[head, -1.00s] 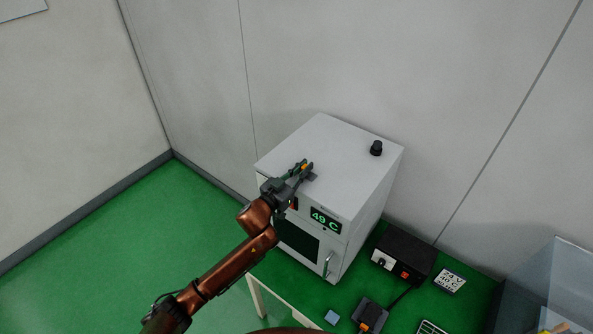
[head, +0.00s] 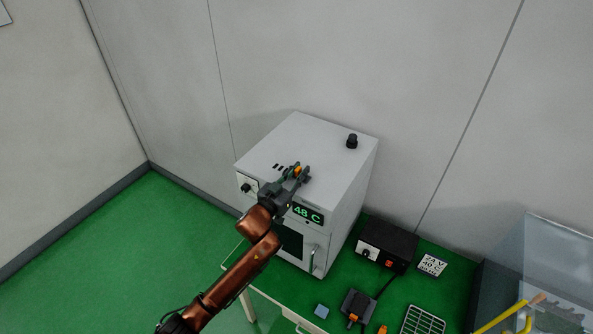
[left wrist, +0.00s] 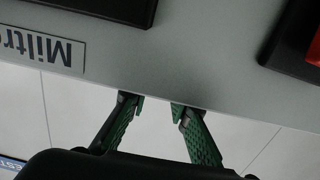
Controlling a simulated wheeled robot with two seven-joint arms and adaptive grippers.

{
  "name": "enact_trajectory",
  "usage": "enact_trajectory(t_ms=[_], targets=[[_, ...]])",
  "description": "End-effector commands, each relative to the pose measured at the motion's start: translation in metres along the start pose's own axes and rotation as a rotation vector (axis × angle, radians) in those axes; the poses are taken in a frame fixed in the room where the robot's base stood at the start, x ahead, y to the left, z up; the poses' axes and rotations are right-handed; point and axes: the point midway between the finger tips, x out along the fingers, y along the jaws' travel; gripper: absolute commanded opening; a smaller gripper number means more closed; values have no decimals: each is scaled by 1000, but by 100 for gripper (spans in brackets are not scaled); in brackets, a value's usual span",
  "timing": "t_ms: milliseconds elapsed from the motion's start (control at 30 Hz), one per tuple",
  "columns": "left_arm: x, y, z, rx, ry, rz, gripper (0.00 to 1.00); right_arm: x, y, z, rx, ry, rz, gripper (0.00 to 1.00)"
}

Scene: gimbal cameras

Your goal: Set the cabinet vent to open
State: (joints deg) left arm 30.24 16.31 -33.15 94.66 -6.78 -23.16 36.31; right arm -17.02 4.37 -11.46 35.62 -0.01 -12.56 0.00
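The white cabinet (head: 330,165) stands against the wall, with a green "48 C" display on its front. Dark slots (head: 279,167) show on its top near the left front. A black knob (head: 352,141) stands on the top at the back right; another dark knob (head: 246,188) is on the front at left. I cannot tell which part sets the vent. My left gripper (head: 302,172) is over the top's front edge, right of the slots. The left wrist view shows its green-lined fingers (left wrist: 158,106) apart and empty, before the cabinet's grey face. My right gripper is not in view.
A black power box (head: 387,244), a "24 V 40 C" card (head: 432,265) and a blue block (head: 321,311) are on the green bench right of and before the cabinet. A clear bin (head: 545,265) is at the far right.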

Motion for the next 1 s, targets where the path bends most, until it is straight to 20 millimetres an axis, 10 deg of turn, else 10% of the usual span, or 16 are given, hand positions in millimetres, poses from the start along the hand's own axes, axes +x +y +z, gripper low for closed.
enact_trajectory(t_ms=[467,1000], targets=[[-4,-2,-2,1,3,-2,29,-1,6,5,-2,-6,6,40],[-101,-1,-1,0,2,-1,29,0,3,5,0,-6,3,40]])
